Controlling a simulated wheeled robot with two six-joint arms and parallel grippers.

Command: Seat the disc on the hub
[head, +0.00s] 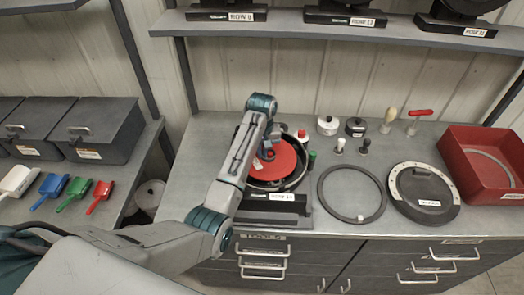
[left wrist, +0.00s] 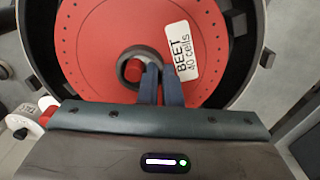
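The red disc (head: 283,163) has a white label reading BEET 40 cells and small holes; it also shows in the left wrist view (left wrist: 98,40). It is within the outline of the black round meter housing (head: 297,183), with a dark gap around it. I cannot tell its height over the housing floor. At its middle is a dark grey ring (left wrist: 122,68) with red inside. The hub is not clearly visible. My left gripper (head: 266,154) is over the disc's middle, its fingers (left wrist: 160,84) close together at the ring's right edge, apparently pinching it. My right gripper is not in view.
Right of the housing lie a dark ring (head: 352,219), a round grey-rimmed cover (head: 424,206) and a red bin (head: 460,165). Small knobs and handled tools (head: 390,118) stand behind. Colored scoops (head: 75,194) and dark boxes (head: 103,132) are at left. A shelf (head: 290,24) runs overhead.

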